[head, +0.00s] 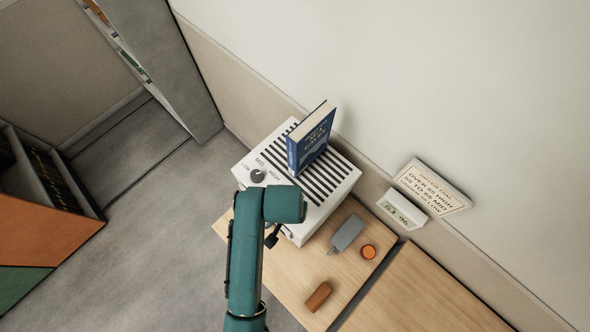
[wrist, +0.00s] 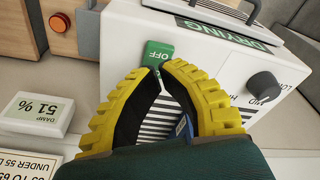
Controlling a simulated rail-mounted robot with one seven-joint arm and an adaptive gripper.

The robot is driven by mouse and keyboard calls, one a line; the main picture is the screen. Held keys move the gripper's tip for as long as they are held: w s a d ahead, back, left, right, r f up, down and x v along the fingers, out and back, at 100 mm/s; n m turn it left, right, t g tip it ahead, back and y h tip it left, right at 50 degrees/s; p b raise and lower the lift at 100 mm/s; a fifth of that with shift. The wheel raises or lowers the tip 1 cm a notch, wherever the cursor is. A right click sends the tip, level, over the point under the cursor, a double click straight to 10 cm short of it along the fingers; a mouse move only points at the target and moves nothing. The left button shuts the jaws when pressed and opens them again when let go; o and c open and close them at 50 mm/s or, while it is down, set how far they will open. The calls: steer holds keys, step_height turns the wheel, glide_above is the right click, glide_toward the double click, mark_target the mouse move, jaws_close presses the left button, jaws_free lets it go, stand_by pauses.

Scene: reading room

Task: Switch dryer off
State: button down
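The dryer is a white box with a slotted top (head: 322,190); in the head view my arm covers part of its front. My gripper (wrist: 160,70) has yellow, ribbed fingers. Its tips are nearly together, with nothing seen between them, right by the lower edge of the switch. I cannot tell whether they touch it. In the head view my arm hides the switch and most of the gripper.
A blue book (head: 311,138) stands on the slotted top. A damp display (head: 402,210) and a sign (head: 432,187) are by the wall. A grey box (head: 346,233), an orange round button (head: 368,252) and a brown block (head: 318,296) are on the wooden table (head: 414,300).

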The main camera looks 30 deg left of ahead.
steer(key=shift+f+b, duration=0.85)
steer(key=shift+f, duration=1)
stand_by(0.6)
step_height(320, 180, up, 3)
steer(key=p, duration=0.3)
steer(key=shift+r, duration=2.05)
